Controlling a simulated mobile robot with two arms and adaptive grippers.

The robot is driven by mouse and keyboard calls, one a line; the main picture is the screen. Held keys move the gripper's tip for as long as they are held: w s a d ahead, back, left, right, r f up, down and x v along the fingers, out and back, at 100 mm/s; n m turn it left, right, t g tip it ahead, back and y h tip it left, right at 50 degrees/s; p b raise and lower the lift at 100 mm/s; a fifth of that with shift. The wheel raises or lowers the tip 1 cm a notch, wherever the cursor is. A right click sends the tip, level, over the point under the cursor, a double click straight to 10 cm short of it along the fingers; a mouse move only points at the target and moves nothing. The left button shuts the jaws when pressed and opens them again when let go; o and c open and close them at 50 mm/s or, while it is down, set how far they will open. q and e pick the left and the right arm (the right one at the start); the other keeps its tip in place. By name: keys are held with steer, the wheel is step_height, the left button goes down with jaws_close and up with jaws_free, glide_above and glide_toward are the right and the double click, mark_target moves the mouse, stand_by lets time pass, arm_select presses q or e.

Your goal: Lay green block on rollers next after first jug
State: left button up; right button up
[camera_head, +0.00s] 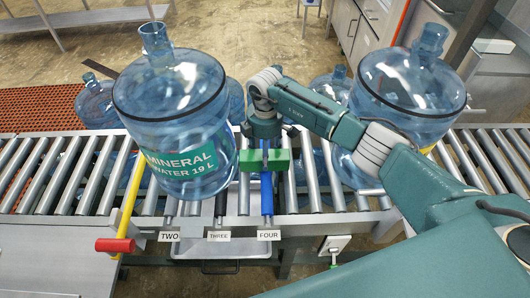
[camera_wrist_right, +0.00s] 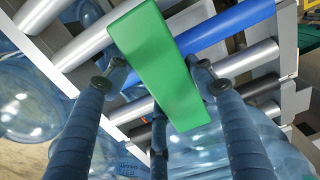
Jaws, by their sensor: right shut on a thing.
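The green block (camera_head: 264,160) is in my right gripper (camera_head: 264,150), just above the rollers. In the right wrist view the green block (camera_wrist_right: 163,65) sits between the two fingers of the right gripper (camera_wrist_right: 160,75), shut on it. The block is over or beside the blue roller (camera_head: 267,192), above the label FOUR; whether it touches the rollers I cannot tell. A large blue jug (camera_head: 172,110) with a green MINERAL WATER label stands on the rollers left of the block. Another large jug (camera_head: 405,95) stands to the right, partly behind my right arm. My left gripper is not in view.
The roller conveyor (camera_head: 60,165) runs across the view. Labels TWO (camera_head: 168,237), THREE (camera_head: 218,236) and FOUR (camera_head: 268,235) mark its front rail. More jugs (camera_head: 97,100) stand behind the conveyor.

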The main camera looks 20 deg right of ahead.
steer(key=shift+f+b, duration=0.3)
steer(key=shift+f, duration=0.25)
steer(key=o, duration=1.5)
step_height(320, 180, up, 12)
steer(key=shift+r, duration=0.1)
steer(key=shift+s, duration=0.1)
